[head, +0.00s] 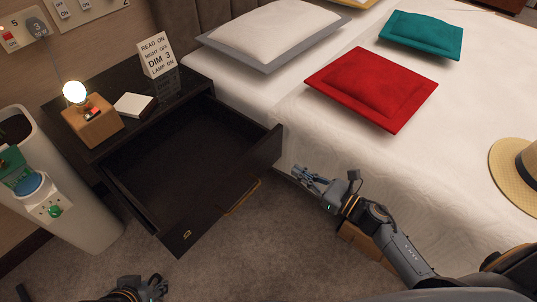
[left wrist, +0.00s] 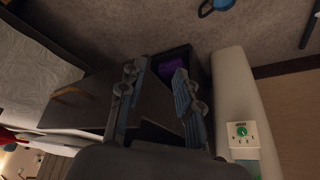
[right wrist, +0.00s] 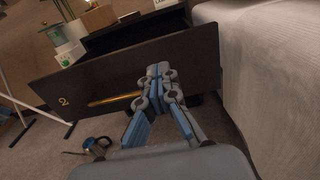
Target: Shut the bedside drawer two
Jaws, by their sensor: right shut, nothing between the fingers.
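The dark bedside drawer two (head: 186,248) is pulled well out of its nightstand and looks empty inside in the head view. Its front carries a brass handle (head: 243,197) and a "2" mark, which also shows on the front in the right wrist view (right wrist: 115,75). My right gripper (head: 304,176) is shut and empty, beside the bed and in front of the drawer's right end. In the right wrist view its fingertips overlap the front near the handle's right end; contact cannot be told. My left gripper (head: 155,287) is open and empty, low in front of the drawer's left end.
The nightstand top (head: 60,108) holds a lit lamp (head: 75,93), a white box (head: 134,104) and a sign (head: 157,56). A pale bin (head: 85,225) stands at the left. The bed (head: 300,110) borders the right. Carpet lies in front. A purple thing (left wrist: 178,62) shows in a dark opening.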

